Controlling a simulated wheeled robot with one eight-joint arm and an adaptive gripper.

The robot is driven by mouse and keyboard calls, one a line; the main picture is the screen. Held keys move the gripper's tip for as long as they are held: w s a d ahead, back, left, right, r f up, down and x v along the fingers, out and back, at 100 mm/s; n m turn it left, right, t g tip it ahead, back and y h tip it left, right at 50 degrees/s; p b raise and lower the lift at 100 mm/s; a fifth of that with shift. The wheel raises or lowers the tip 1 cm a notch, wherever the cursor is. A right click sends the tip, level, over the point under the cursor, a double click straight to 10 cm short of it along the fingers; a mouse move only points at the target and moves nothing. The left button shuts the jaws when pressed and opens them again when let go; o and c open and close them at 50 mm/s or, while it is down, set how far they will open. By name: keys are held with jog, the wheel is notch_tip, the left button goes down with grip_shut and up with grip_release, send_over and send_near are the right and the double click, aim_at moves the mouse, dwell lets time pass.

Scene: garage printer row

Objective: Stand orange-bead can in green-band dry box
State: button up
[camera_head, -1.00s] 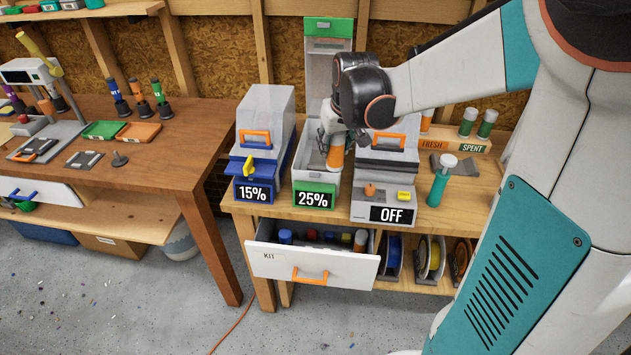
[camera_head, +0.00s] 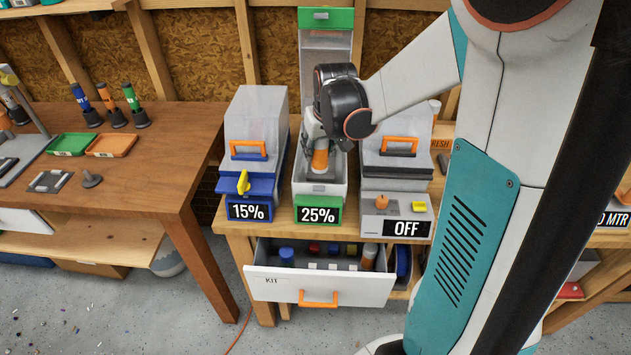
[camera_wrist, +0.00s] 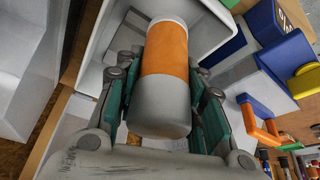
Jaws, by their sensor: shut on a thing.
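The orange-bead can (camera_head: 320,160) has a wide orange band between pale ends. My gripper (camera_head: 318,148) is shut on it, and in the wrist view the can (camera_wrist: 165,60) lies between the two green-sided fingers (camera_wrist: 160,105). The green-band dry box (camera_head: 318,190), labelled 25%, stands open with its clear lid raised behind it. The can and gripper are at the box's open top, within its walls in the head view. The can's lower end and any contact with the box floor are hidden.
The closed blue-band 15% box (camera_head: 250,185) stands close on the left and a grey box marked OFF (camera_head: 395,205) close on the right. Below, an open KIT drawer (camera_head: 320,285) sticks out from the bench. A workbench (camera_head: 150,160) is further left.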

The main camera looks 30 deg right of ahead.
aim_at(323, 163)
notch_tip(323, 163, down, 11)
jog(key=b, duration=0.3)
jog(key=shift+f+b, duration=0.1)
jog(key=shift+b, duration=0.2)
jog(key=shift+f, duration=0.15)
jog(key=o, duration=1.1)
jog(key=shift+s+r, duration=0.15)
jog(key=shift+r, duration=0.35)
jog(key=p+v, duration=0.4)
jog(key=v, duration=0.7)
jog(key=shift+s+r, duration=0.15)
